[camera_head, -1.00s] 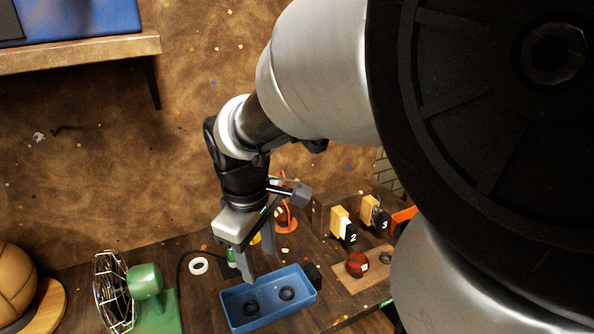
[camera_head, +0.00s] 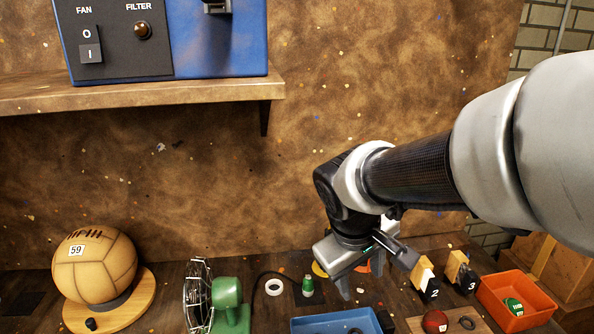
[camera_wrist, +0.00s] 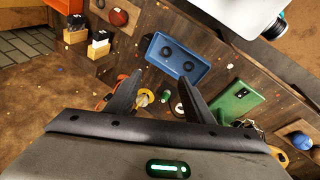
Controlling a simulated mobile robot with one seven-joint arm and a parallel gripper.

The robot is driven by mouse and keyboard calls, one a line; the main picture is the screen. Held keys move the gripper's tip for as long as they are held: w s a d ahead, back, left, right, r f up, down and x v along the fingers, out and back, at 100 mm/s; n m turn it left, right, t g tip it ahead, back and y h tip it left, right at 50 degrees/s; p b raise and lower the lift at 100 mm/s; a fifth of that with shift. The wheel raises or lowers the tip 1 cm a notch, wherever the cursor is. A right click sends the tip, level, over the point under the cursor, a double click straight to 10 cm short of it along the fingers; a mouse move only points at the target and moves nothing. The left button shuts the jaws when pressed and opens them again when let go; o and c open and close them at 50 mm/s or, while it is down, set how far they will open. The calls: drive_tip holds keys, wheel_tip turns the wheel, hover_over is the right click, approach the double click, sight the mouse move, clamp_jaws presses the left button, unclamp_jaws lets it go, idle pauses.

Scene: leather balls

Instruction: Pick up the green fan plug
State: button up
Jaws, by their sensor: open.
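The green fan plug (camera_head: 308,285) is a small green cylinder on the workbench in the head view, just right of a white ring. A dark cable runs near it from the green fan (camera_head: 227,293). In the wrist view the plug (camera_wrist: 166,96) shows between my two fingers, beyond them and apart from them. My gripper (camera_head: 360,281) is open and empty, above the bench and to the right of the plug in the head view. Its fingers (camera_wrist: 160,80) point towards the bench in the wrist view.
A blue tray (camera_head: 312,325) holding black rings lies in front of the plug. The white ring (camera_head: 274,287) is beside it. Numbered blocks (camera_head: 426,279), a red ball (camera_head: 435,320) and an orange bin (camera_head: 537,304) are on the right. A ball (camera_head: 95,266) on a wooden stand is left.

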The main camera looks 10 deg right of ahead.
sight(306, 285)
drive_tip(key=w+a+f+n+t+h, duration=0.2)
drive_tip(key=w+f+n, duration=0.5)
drive_tip(key=f, duration=0.1)
drive_tip(key=w+a+f+n+t+h, duration=0.2)
drive_tip(key=w+f+n, duration=0.5)
drive_tip(key=f, duration=0.1)
drive_tip(key=w+a+f+n+t+h, duration=0.2)
drive_tip(key=w+f+n, duration=0.5)
drive_tip(key=w+f, duration=0.1)
drive_tip(key=shift+a+f+n+t+h, duration=0.3)
drive_tip(key=shift+f+n+t+h, duration=0.1)
drive_tip(key=shift+f, duration=0.05)
drive_tip(key=w+f, duration=0.1)
drive_tip(key=w+d+f, duration=0.1)
drive_tip(key=shift+w+d+f+n, duration=0.15)
drive_tip(key=shift+d+f+n, duration=0.05)
drive_tip(key=shift+f+n, duration=0.1)
drive_tip(key=x, duration=0.5)
drive_tip(key=shift+w, duration=0.1)
drive_tip(key=shift+r, duration=0.1)
drive_tip(key=c, duration=1.1)
drive_tip(key=shift+c, duration=0.2)
